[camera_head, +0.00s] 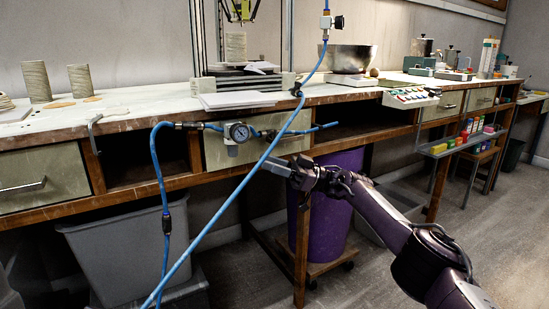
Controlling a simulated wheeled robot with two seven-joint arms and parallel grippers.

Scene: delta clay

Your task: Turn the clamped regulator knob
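The regulator, with a round dial gauge (238,132), is mounted on the front of the bench just below the top edge. Blue air hose runs into it from the left and out to the right. A small pale part (232,150) shows under the gauge; I cannot tell if it is the knob. My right gripper (268,163) reaches in from the right, below and to the right of the gauge, and appears apart from the regulator. Its fingers are too small to tell if they are open or shut. My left gripper is not in view.
A blue hose (226,205) crosses diagonally in front of the bench, close to the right gripper. A grey bin (128,252) and a purple bin (333,215) stand below. A metal hook or clamp (93,130) hangs at the bench edge on the left.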

